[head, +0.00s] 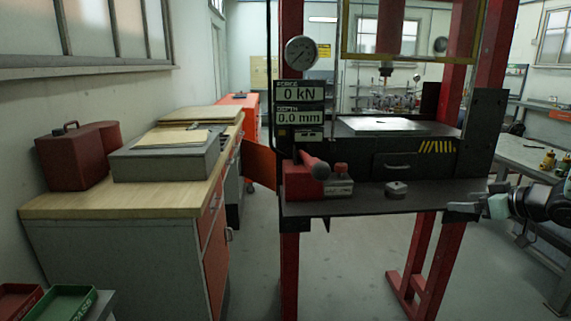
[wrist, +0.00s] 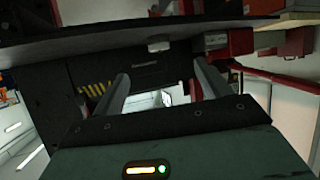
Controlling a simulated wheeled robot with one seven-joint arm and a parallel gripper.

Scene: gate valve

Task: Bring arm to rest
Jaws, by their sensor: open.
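My gripper (head: 478,198) is at the right edge of the head view, beside the right end of the press's front shelf (head: 360,199). Part of my arm (head: 545,203) runs out of the head view at the right. Whether a finger touches the shelf edge, I cannot tell.
The red-framed press has a force and depth display (head: 300,105), a gauge (head: 301,53), a red-handled unit (head: 305,180) and a small grey block (head: 396,189) on its shelf. A workbench (head: 110,205) stands left, a grey table (head: 530,158) right. Floor between bench and press is clear.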

